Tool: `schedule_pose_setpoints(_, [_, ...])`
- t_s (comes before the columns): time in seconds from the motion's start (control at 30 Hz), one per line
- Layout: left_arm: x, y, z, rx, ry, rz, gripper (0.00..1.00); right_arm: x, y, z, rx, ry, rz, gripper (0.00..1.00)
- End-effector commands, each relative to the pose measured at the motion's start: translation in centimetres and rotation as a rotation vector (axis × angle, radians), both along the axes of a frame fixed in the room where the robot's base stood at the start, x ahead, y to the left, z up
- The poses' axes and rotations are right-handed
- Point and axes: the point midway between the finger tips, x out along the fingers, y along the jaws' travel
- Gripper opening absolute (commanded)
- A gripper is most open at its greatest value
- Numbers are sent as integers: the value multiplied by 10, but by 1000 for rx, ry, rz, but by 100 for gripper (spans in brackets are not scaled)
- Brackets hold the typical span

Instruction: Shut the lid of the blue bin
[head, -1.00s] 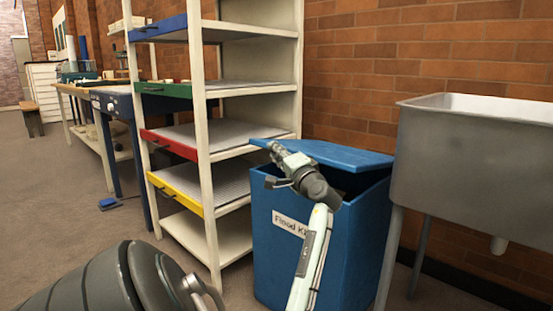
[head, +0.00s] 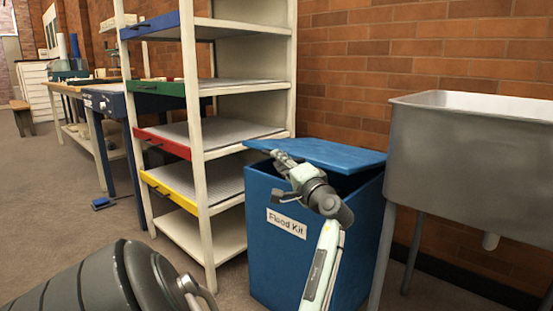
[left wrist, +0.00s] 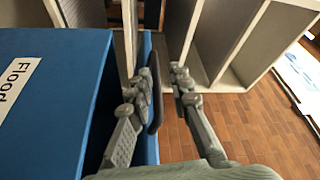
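The blue bin (head: 270,250) stands beside the shelf rack, with a "Flood Kit" label on its front. Its blue lid (head: 340,154) is raised and tilted, with a dark gap under it along the front and right. My left gripper (head: 284,160) is at the lid's front-left part. In the left wrist view, the labelled bin wall (left wrist: 50,100) fills the left side. The two gripper fingers (left wrist: 158,95) are apart there, with a dark, narrow handle-like piece (left wrist: 156,90) between them, nearer the left finger. Whether they touch it is unclear. My right gripper is out of view.
A cream shelf rack (head: 204,180) with coloured shelf fronts stands close on the bin's left. A grey metal sink (head: 460,150) on legs stands close on its right. A brick wall (head: 350,60) is behind. Open floor (head: 60,200) lies at the left.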

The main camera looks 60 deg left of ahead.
Motion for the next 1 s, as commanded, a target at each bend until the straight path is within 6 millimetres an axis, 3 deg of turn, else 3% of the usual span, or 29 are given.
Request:
schedule_pose_setpoints(0.43, [2, -30, -8, 0, 0, -5, 19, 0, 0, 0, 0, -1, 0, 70])
schedule_pose_setpoints(1.0, [2, -33, -13, -4, 4, -3, 19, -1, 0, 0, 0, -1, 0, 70])
